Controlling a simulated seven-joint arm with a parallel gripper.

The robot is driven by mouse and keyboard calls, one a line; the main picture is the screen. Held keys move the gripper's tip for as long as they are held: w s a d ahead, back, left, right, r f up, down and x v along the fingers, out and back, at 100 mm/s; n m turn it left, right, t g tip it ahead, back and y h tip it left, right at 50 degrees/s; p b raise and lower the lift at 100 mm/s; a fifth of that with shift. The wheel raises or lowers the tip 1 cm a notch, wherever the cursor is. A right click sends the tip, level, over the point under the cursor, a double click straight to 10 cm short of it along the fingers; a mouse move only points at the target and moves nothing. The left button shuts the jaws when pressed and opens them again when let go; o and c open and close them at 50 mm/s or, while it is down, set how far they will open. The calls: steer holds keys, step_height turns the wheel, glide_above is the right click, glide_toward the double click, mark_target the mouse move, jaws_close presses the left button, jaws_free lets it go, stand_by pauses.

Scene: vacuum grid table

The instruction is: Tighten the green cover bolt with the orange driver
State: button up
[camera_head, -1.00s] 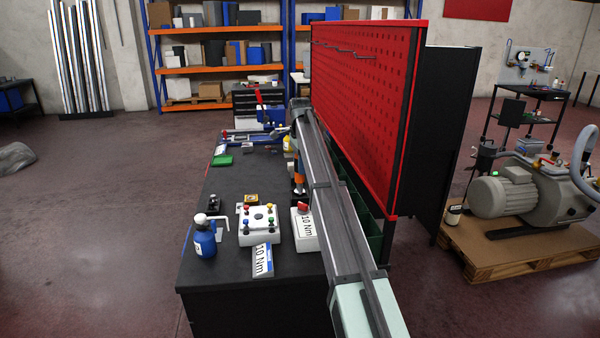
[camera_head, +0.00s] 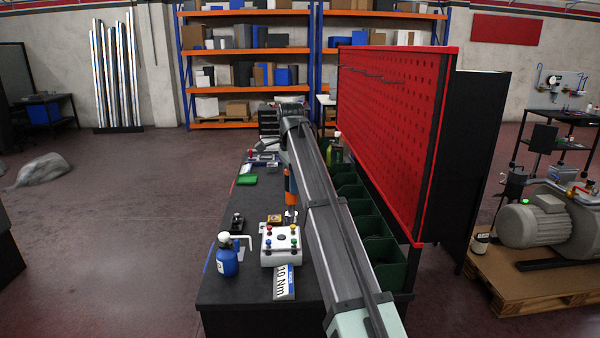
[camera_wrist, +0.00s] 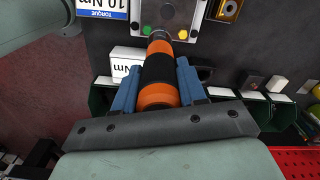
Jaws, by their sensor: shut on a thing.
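My gripper (camera_wrist: 158,82) is shut on the orange driver (camera_wrist: 158,62), which has a black band around its middle. The orange handle also shows in the head view (camera_head: 291,184), upright beside my arm. The white cover block (camera_head: 275,259) stands on the black table and also shows at the top of the wrist view (camera_wrist: 168,14). In the wrist view the green bolt (camera_wrist: 147,30) and a yellow bolt (camera_wrist: 183,34) lie just past the driver's far end. I cannot tell whether the driver touches any bolt.
A 10 Nm torque sign (camera_head: 284,283) lies in front of the cover. A blue bottle (camera_head: 227,262) stands to its left, with a small black part (camera_head: 238,222) behind. Green bins (camera_head: 383,254) and a red pegboard (camera_head: 395,125) line the right side. The table's left front (camera_head: 222,292) is clear.

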steer(key=s, duration=0.1)
steer(key=m, duration=0.1)
steer(key=s, duration=0.1)
steer(key=shift+s+d+f, duration=0.3)
steer(key=shift+s+f, duration=0.05)
steer(key=shift+f, duration=0.05)
steer(key=shift+f, duration=0.1)
steer(key=shift+f, duration=2.85)
stand_by(2.1)
steer(key=shift+s+f, duration=0.1)
steer(key=shift+f, duration=0.4)
stand_by(1.8)
